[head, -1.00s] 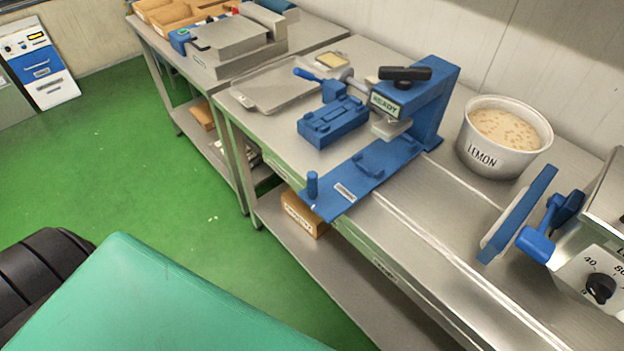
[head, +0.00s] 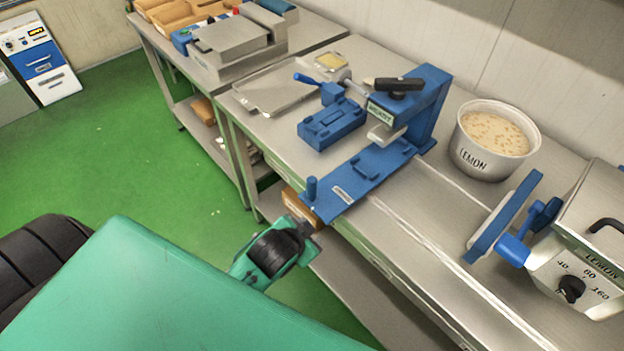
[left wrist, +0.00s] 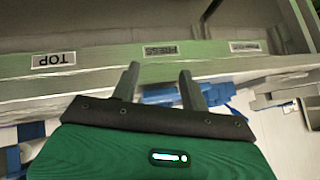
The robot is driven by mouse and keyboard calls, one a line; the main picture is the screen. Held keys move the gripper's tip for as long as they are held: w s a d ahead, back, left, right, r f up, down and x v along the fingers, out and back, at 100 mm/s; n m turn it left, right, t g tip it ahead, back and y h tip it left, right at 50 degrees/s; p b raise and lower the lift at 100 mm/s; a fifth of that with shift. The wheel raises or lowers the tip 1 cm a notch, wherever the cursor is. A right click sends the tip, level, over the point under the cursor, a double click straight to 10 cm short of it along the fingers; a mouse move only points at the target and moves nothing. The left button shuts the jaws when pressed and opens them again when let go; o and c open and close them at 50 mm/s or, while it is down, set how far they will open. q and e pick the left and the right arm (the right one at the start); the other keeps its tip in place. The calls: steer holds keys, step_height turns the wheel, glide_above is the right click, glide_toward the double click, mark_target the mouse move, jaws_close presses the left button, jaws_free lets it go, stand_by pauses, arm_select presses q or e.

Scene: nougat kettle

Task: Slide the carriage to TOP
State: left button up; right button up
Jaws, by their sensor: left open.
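A long blue plate (head: 370,172) with an upright blue peg (head: 311,188) at its front end lies on the steel table, under a blue press (head: 432,105). I cannot tell for certain which blue part is the carriage. My left gripper (head: 312,228) is in front of the table edge, a little below the peg and apart from it. In the left wrist view its two fingers (left wrist: 160,82) are apart with nothing clearly between them. A TOP label (left wrist: 53,60) and a PRESS label (left wrist: 160,50) show upside down there on a rail. My right gripper is not in view.
A blue block (head: 332,124) and a steel tray (head: 275,93) are left of the press. A LEMON pot (head: 494,140) and a dial unit (head: 575,280) stand right. A cardboard box (head: 297,205) is on the lower shelf. The green floor at left is clear.

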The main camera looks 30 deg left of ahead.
arm_select(q)
steer(key=w+d+r+m+t+h, duration=0.2)
steer(key=w+d+r+m+t, duration=0.15)
steer(key=r, duration=0.45)
steer(key=w+d+r+m+t+h, duration=0.2)
steer(key=w+d+r+m+t, duration=0.15)
steer(key=r, duration=0.35)
steer(key=w+d+r+m+t+h, duration=0.2)
steer(key=w+d+r, duration=0.15)
steer(key=r, duration=0.45)
steer(key=s+d+r+m+g+h, duration=0.45)
steer(key=d+m+g+h, duration=0.3)
steer(key=m, duration=0.65)
steer(key=s+d+r+m+g+h, duration=0.3)
steer(key=d+r+m+g+h, duration=0.4)
steer(key=m, duration=0.7)
steer(key=m+g+y, duration=0.3)
steer(key=m+y, duration=1.1)
steer(key=y, duration=0.7)
glide_toward(312, 179)
step_height(312, 179, down, 11)
steer(key=p, duration=0.5)
steer(key=shift+w+a+f, duration=0.15)
steer(key=shift+f, duration=0.45)
